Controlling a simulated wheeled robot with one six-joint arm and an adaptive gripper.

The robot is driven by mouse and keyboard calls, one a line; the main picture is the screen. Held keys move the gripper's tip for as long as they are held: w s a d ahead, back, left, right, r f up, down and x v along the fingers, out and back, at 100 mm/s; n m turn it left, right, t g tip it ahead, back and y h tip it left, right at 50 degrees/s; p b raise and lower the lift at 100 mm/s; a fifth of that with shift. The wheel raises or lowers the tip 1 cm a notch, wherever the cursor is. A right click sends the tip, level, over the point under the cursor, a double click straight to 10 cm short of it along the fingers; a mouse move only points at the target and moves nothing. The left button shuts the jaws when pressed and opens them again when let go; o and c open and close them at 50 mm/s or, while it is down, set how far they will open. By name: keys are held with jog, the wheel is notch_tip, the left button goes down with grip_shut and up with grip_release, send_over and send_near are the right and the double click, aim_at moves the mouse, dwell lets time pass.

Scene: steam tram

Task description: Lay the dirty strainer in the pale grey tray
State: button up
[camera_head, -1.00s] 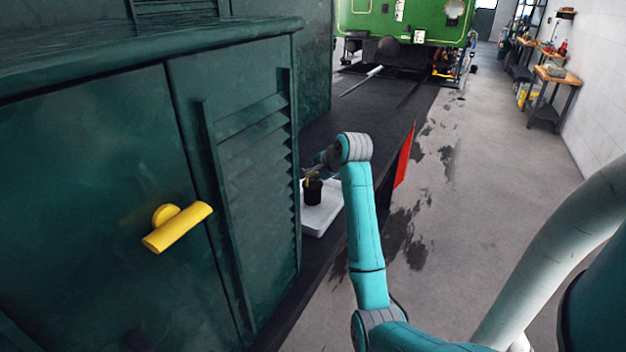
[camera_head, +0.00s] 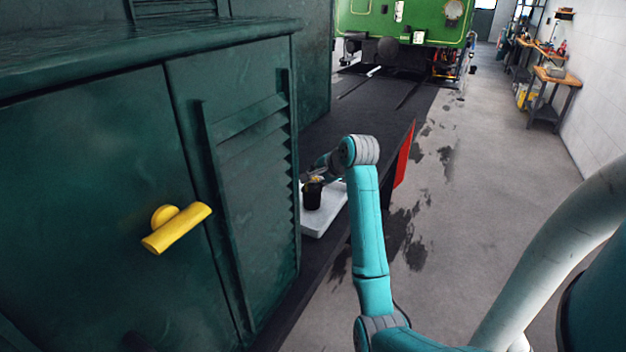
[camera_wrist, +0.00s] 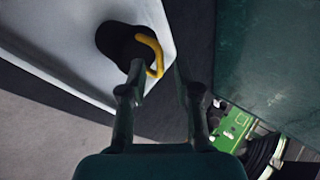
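The strainer (camera_head: 312,196) is a dark, cylinder-like piece with a yellow handle. It stands roughly upright on the pale grey tray (camera_head: 318,222), beside the green cabinet. In the wrist view the strainer (camera_wrist: 118,42) sits on the tray (camera_wrist: 62,32) near one edge, its yellow handle curving toward my fingers. In the head view my gripper is small and partly hidden by the wrist.
A green cabinet (camera_head: 232,135) with louvres and a yellow handle (camera_head: 178,227) stands close on the left. The dark running board (camera_head: 372,108) carries the tray. A green vehicle (camera_head: 405,22) is behind. The grey floor (camera_head: 490,200) at right is mostly free.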

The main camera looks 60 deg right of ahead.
jog(key=v, duration=0.9)
dwell(0.3)
